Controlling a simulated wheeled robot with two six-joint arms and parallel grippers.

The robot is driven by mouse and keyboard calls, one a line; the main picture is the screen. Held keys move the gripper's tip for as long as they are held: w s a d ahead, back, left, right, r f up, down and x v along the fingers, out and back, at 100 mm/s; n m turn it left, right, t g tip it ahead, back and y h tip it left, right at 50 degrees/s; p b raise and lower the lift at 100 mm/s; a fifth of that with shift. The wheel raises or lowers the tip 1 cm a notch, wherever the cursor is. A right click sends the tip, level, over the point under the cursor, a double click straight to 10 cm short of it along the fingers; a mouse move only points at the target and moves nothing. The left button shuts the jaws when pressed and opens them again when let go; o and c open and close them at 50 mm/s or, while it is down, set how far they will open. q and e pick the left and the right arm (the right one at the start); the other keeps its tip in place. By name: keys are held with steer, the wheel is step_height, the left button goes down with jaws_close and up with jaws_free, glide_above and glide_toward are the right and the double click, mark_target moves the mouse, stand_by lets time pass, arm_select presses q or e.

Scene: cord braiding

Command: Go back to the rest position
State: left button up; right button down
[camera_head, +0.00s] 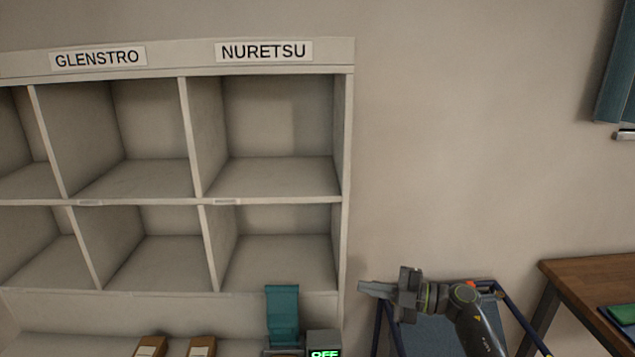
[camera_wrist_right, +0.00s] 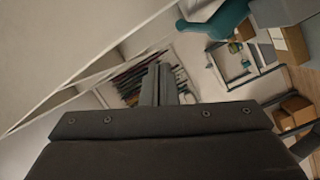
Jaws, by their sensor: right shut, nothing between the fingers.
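My right gripper (camera_head: 372,288) is at the lower middle of the head view, its fingers pointing left toward the right edge of the shelf unit (camera_head: 347,180). It is shut and holds nothing. In the right wrist view its closed fingers (camera_wrist_right: 157,85) stand out in front of the dark gripper body. My left gripper is not in the head view.
The shelf unit has empty compartments labelled GLENSTRO (camera_head: 97,57) and NURETSU (camera_head: 264,51). Below stand a teal holder (camera_head: 283,315), a box reading OFF (camera_head: 324,342) and small brown boxes (camera_head: 201,346). A blue-framed cart (camera_head: 425,335) is behind my right arm. A wooden table (camera_head: 590,275) stands right.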

steer(key=s+d+f+m+t+h, duration=0.1)
steer(key=s+d+m+t+h, duration=0.2)
steer(key=d+m+t+h, duration=0.6)
steer(key=s+d+f+m+t+h, duration=0.1)
steer(key=s+d+m+t+h, duration=0.2)
steer(key=d+m+t+h, duration=0.5)
steer(key=s+d+f+m+g+h, duration=0.45)
steer(key=s+f+m+g, duration=0.4)
steer(key=s, duration=0.25)
steer(key=s+a+f+m+g+y, duration=0.15)
steer(key=s+g, duration=0.25)
steer(key=s, duration=0.4)
steer(key=s+a+f+n+g, duration=0.1)
steer(key=s+a+f+g, duration=0.15)
steer(key=s, duration=0.65)
steer(key=s+a+f+m+g+y, duration=0.15)
steer(key=s+g, duration=0.25)
steer(key=s, duration=0.4)
step_height(320, 180, down, 26)
steer(key=d+g, duration=0.2)
steer(key=s+a+f, duration=0.1)
steer(key=s+f, duration=1.4)
steer(key=shift+a+g+y, duration=0.15)
steer(key=shift+g+y, duration=0.2)
steer(key=shift+g, duration=0.05)
